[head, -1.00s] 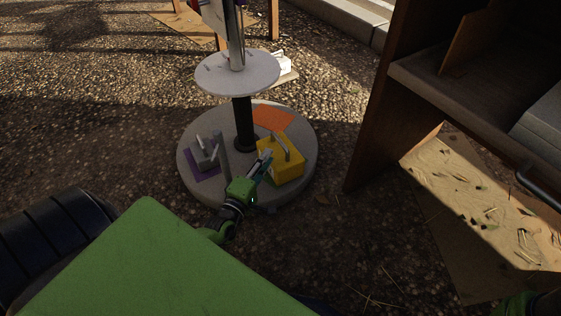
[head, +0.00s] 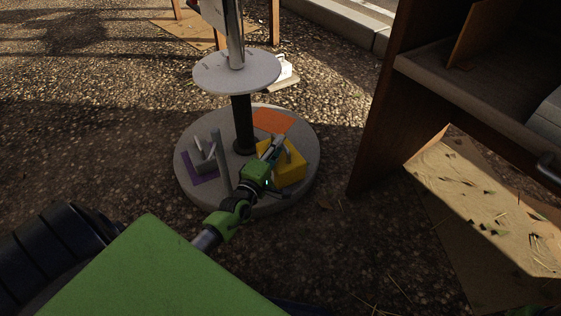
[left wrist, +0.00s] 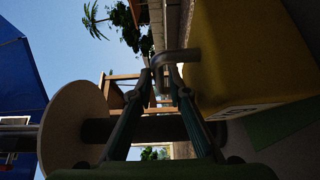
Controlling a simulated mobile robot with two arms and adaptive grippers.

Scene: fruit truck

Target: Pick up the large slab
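A large yellow block (head: 290,171) with a grey bar handle stands on the round grey base, at its right front in the head view. It is the largest block there; I take it as the slab. It also fills the upper right of the left wrist view (left wrist: 250,55). My left gripper (head: 269,155) is at the block's near left side, by the handle. In the left wrist view the fingertips (left wrist: 161,72) are apart, close to the grey handle (left wrist: 180,57). Firm contact cannot be made out. My right gripper is out of view.
The grey base (head: 215,198) carries a black post and a round upper disc (head: 236,72). A grey piece (head: 203,156) sits on a purple patch at left; an orange patch (head: 272,121) lies behind the yellow block. A wooden cabinet (head: 375,120) stands at right.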

